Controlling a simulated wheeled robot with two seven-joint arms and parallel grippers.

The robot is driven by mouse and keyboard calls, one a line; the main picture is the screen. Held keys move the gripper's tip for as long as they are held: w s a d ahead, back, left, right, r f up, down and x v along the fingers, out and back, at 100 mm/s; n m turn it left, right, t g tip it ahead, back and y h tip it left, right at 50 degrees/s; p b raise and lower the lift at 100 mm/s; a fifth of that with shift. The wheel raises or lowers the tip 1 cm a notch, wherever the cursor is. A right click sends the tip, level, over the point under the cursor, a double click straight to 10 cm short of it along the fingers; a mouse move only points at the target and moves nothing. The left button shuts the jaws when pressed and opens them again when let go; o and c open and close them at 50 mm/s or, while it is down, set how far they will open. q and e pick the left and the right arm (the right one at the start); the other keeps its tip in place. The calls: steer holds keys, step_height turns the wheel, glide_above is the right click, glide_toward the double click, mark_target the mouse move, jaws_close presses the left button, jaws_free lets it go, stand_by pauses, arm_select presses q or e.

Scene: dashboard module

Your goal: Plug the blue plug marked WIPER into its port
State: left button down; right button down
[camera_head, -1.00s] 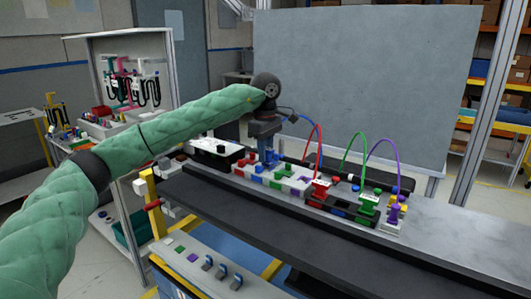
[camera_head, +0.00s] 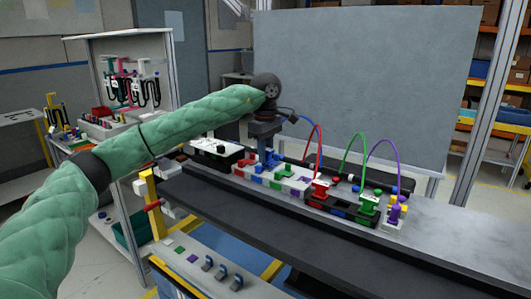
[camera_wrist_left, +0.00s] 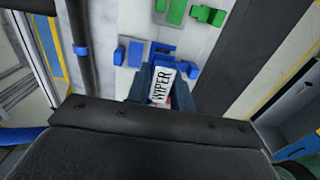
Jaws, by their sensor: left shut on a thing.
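My left gripper (camera_head: 265,149) is over the back left part of the row of coloured blocks and points down. In the left wrist view its fingers (camera_wrist_left: 160,98) are shut on the blue plug (camera_wrist_left: 160,82), whose white label reads WIPER. A blue block (camera_wrist_left: 164,50) lies just beyond the plug; I cannot tell whether it is the port or whether the plug touches it. Smaller blue pieces (camera_wrist_left: 136,53) lie beside it on the pale panel. The plug's lower end is hidden. My right gripper is not in view.
Red (camera_head: 320,189), green (camera_head: 368,203) and purple (camera_head: 394,215) plugs with arched cables stand to the right. A black-and-white box (camera_head: 215,152) stands left of the gripper. The dark front strip of the bench (camera_head: 260,215) is clear.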

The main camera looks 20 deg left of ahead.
arm_select(q)
steer(key=shift+f+b, duration=0.35)
steer(key=shift+f, duration=0.35)
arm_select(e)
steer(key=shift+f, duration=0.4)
arm_select(q)
steer(key=c, duration=1.1)
jaws_free()
steer(key=shift+c, duration=0.2)
step_height(320, 180, up, 8)
steer(key=shift+f+b, duration=0.1)
steer(key=shift+b, duration=0.5)
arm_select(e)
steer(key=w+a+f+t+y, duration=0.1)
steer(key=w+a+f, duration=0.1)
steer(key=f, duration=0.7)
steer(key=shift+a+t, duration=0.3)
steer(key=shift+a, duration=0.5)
